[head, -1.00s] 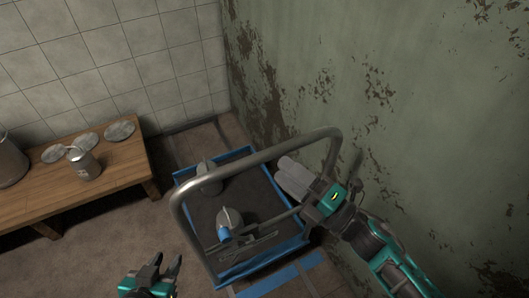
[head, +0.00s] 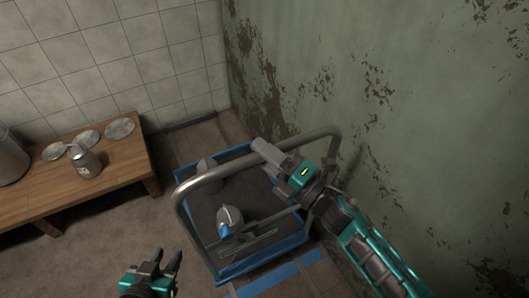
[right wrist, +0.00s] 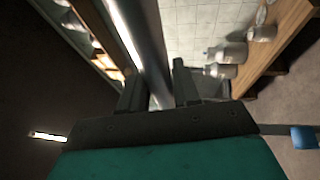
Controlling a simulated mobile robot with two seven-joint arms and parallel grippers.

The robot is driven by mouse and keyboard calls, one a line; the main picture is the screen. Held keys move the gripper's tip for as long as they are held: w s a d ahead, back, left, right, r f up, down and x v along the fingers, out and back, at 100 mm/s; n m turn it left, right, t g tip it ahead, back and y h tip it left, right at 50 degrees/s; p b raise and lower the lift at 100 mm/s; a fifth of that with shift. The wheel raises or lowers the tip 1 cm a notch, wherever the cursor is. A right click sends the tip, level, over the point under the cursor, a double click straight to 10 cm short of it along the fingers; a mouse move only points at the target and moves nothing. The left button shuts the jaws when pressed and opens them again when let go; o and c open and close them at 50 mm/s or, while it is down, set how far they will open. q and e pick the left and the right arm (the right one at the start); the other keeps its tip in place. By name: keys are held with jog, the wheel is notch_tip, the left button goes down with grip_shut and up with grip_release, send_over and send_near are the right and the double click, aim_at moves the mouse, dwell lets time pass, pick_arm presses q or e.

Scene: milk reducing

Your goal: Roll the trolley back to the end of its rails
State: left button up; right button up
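The trolley (head: 232,270) is a low blue-framed platform with a dark deck and a tall grey tubular handle (head: 205,178). It stands on the floor beside the green wall. My right gripper (head: 264,149) is at the far right part of the handle, with its fingers overlapping the bar in the head view. In the right wrist view the handle bar (right wrist: 148,45) runs lengthwise between the two spread fingers; I cannot tell whether they touch it. My left gripper (head: 167,262) is open and empty, low and left of the trolley.
A wooden bench (head: 115,170) at the left holds a small can (head: 87,163), round lids (head: 119,128) and a larger vessel (head: 10,160). Blue-marked strips (head: 283,277) lie on the floor in front. Walls close off the back and right.

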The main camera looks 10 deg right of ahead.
grip_shut()
